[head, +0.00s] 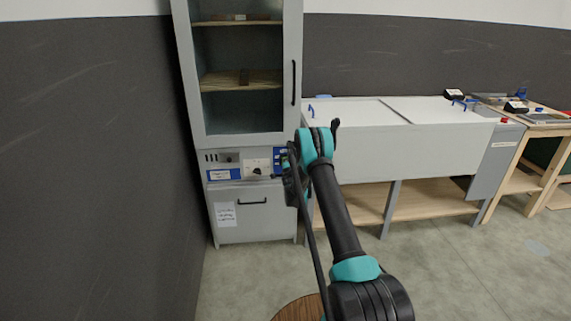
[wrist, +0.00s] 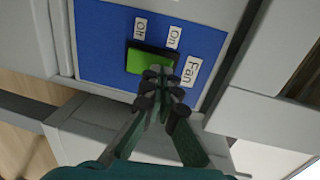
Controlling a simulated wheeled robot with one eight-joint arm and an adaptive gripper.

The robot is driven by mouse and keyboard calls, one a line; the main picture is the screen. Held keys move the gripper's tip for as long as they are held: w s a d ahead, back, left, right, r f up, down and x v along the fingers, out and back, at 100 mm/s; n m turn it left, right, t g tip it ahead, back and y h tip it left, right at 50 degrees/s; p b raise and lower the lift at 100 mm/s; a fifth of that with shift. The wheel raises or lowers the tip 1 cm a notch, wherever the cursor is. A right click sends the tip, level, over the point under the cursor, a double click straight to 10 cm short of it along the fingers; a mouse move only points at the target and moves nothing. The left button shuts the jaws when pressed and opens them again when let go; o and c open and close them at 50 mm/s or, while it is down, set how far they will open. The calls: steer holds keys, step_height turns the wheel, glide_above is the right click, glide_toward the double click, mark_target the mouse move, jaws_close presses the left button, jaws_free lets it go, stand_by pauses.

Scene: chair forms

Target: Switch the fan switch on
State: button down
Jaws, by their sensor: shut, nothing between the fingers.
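The fan switch (wrist: 148,60) is a green rocker on a blue panel (wrist: 105,45) in the wrist view. Labels on the panel read "Off" (wrist: 140,25), "On" (wrist: 174,38) and "Fan" (wrist: 191,71). My gripper (wrist: 160,78) is shut and empty, with its fingertips at the switch's near edge, covering part of it. I cannot tell whether they touch it. In the head view my gripper (head: 284,176) is at the right side of the grey cabinet's control strip, and the switch is hidden or too small to make out.
The grey cabinet (head: 294,70) has a glass front above and a lower door with a black handle (head: 251,201). A white-topped bench (head: 415,150) stands to the right, with wooden tables beyond. A dark wall (head: 90,150) is at the left. A round wooden top (head: 296,309) is low in front.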

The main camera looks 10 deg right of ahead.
steer(key=shift+w+r+g, duration=0.3)
steer(key=shift+w+g, duration=0.25)
steer(key=shift+g, duration=0.45)
steer(key=shift+r, duration=0.25)
steer(key=shift+r, duration=0.6)
